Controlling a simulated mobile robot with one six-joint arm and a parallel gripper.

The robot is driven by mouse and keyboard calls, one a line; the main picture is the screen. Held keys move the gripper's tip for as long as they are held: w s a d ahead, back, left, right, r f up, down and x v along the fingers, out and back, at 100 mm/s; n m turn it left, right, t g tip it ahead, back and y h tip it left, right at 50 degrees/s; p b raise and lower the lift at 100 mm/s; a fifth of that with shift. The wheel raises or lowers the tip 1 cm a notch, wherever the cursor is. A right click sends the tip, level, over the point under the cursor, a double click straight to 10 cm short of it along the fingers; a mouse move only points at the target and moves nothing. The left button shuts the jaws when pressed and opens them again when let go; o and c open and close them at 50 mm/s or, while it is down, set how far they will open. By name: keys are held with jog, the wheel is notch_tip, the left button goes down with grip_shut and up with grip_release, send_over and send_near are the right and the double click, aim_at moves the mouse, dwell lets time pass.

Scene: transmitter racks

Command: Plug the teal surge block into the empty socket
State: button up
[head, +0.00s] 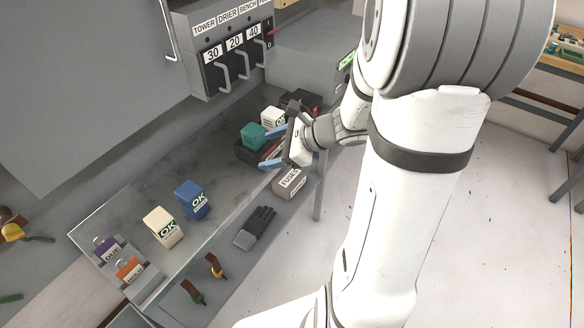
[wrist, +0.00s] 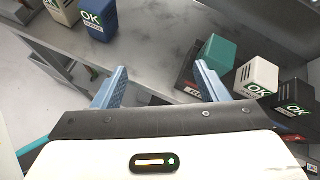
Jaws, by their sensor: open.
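The teal block (head: 254,135) stands upright on or in a dark tray (head: 246,152) toward the far end of the grey bench. The teal block shows in the wrist view (wrist: 217,50) just beyond my right-hand finger. My gripper (head: 271,148) is open and empty beside the tray. Its two blue fingers (wrist: 161,80) stand wide apart in the wrist view, with the teal block outside the gap. The right finger covers part of the tray, which has a red label strip. I cannot make out an empty socket in either view.
A white block (head: 273,117) and a black OK block (wrist: 296,95) stand near the teal one. Blue (head: 193,200) and cream (head: 163,227) OK blocks stand nearer. A FUSES box (head: 291,182) and black glove (head: 255,228) lie by the front edge. A switch panel (head: 230,50) overhangs the back.

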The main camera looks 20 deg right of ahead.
jog(key=s+a+r+n+g+h, duration=0.2)
jog(key=s+a+n+g, duration=0.3)
jog(key=s+n, duration=0.55)
jog(key=s+d+r+n+h, duration=0.3)
jog(key=s+d+n+h, duration=0.1)
jog(key=n, duration=0.8)
jog(key=s+h, duration=0.1)
jog(key=h, duration=0.1)
jog(key=shift+d+r+t+h, duration=0.2)
jog(key=shift+d+t+h, duration=0.1)
jog(key=shift+d, duration=0.05)
